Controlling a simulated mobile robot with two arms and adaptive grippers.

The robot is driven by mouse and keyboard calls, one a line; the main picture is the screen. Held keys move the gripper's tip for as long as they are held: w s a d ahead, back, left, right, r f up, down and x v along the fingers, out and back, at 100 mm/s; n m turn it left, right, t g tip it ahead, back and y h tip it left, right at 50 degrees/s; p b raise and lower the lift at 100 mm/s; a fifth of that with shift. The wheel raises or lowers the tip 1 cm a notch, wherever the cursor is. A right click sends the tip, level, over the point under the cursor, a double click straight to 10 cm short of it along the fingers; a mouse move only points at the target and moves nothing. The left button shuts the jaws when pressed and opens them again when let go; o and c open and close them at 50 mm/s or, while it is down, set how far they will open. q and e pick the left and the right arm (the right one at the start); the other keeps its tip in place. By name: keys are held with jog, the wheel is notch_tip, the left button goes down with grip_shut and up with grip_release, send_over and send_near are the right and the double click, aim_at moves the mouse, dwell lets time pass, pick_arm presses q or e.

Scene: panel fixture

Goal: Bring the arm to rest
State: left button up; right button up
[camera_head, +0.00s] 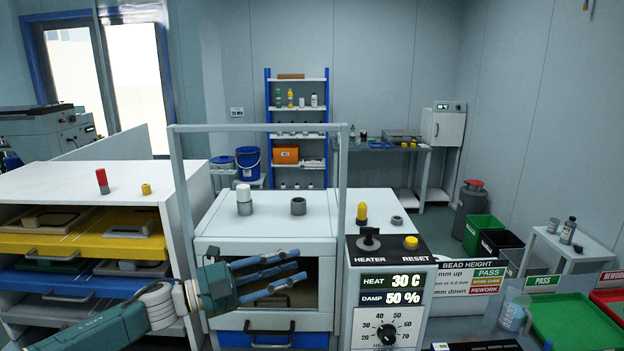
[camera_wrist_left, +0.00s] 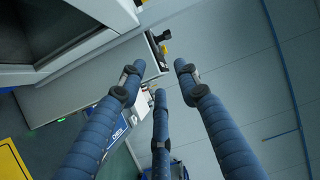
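My left arm (camera_head: 110,328) comes in from the lower left in the head view. My left gripper (camera_head: 300,266) is in front of the white chamber cabinet (camera_head: 262,250), its blue fingers pointing right toward the control panel (camera_head: 390,290). The fingers are spread and nothing is between them. The left wrist view shows the same open, empty gripper (camera_wrist_left: 159,76), with three separate fingers. Whether the fingers touch the cabinet front cannot be told. My right gripper is not in view.
The panel has a black HEATER knob (camera_head: 368,240), a yellow RESET button (camera_head: 411,242) and a dial (camera_head: 387,334). A grey frame (camera_head: 343,170) rises over the cabinet. A drawer rack (camera_head: 70,182) stands left. A green tray (camera_head: 570,320) and a clear jug (camera_head: 513,312) are right.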

pick_arm(q)
jog(key=s+d+f+n+t+y, duration=0.45)
jog(key=d+f+n, duration=0.25)
jog(key=f+n, duration=0.3)
jog(key=s+a+f+n+t+y, duration=0.1)
jog(key=s+a+f+n+y, duration=0.1)
jog(key=s+f+n+y, duration=0.3)
jog(key=s+a+f+n+g+y, duration=0.25)
jog(key=s+a+f+n, duration=0.2)
jog(key=s+a, duration=0.4)
jog(key=s+a+f+n+g+y, duration=0.2)
jog(key=s+a+f+n+g, duration=0.3)
jog(key=s, duration=0.7)
jog(key=s+a+f+n+g+y, duration=0.25)
jog(key=s+a+f, duration=0.45)
jog(key=s, duration=0.4)
notch_tip(320, 180, down, 34)
jog(key=s+r+g+b, duration=0.1)
jog(key=s+b, duration=0.2)
jog(key=b, duration=0.3)
jog(key=s+a+f+g+b, duration=0.1)
jog(key=s+a+f+b, duration=0.2)
jog(key=s+f, duration=1.2)
notch_tip(320, 180, down, 4)
jog(key=shift+s+r+b, duration=0.1)
jog(key=shift+s+b, duration=0.25)
jog(key=shift+b, duration=0.3)
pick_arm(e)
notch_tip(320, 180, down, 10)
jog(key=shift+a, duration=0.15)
